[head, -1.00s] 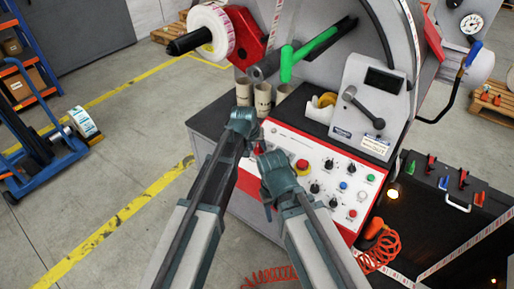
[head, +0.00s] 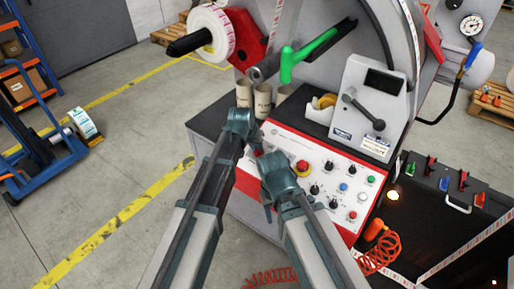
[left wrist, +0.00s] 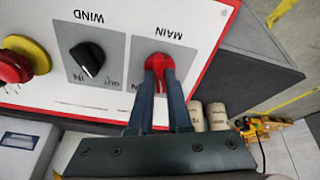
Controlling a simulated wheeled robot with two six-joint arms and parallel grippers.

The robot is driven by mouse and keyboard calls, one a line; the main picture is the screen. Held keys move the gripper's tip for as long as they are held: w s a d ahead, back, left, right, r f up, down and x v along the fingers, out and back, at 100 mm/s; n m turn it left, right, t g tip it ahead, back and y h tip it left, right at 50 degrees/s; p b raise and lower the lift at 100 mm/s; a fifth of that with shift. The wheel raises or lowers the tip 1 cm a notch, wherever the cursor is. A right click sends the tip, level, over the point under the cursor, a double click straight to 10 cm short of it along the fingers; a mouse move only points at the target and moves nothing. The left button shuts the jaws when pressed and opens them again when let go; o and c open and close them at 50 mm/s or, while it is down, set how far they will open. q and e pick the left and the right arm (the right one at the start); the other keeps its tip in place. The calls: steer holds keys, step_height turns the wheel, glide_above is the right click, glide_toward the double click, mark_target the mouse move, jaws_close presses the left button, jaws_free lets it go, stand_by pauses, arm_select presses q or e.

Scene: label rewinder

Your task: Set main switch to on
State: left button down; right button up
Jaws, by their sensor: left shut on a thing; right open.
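The main switch is a red knob (left wrist: 160,66) on a grey plate marked MAIN, which appears upside down in the left wrist view. My left gripper (left wrist: 160,78) is shut on this knob, one finger on each side. The knob's exact setting is hard to read because the fingers cover part of the plate. In the head view my left gripper (head: 254,150) is at the left end of the white and red control panel (head: 325,161), and the switch is hidden there. My right gripper (head: 268,212) is open and empty, low in front of the panel.
Beside the main switch is a black WIND knob (left wrist: 88,60), then a red emergency stop button on yellow (left wrist: 22,60). Cardboard cores (head: 262,100) stand on the machine ledge behind my left gripper. An orange coiled hose (head: 380,252) hangs at lower right. Open floor lies to the left.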

arm_select(q)
steer(key=m, duration=0.5)
steer(key=shift+m+h, duration=0.3)
steer(key=shift+w+a+m+g+h, duration=0.1)
steer(key=shift+m+g+h, duration=0.3)
steer(key=shift+m, duration=1.7)
steer(key=c, duration=0.9)
jaws_free()
steer(key=shift+o, duration=0.2)
steer(key=p+v, duration=1.2)
steer(key=v, duration=0.2)
steer(key=shift+d+p, duration=0.25)
steer(key=shift+p, duration=0.15)
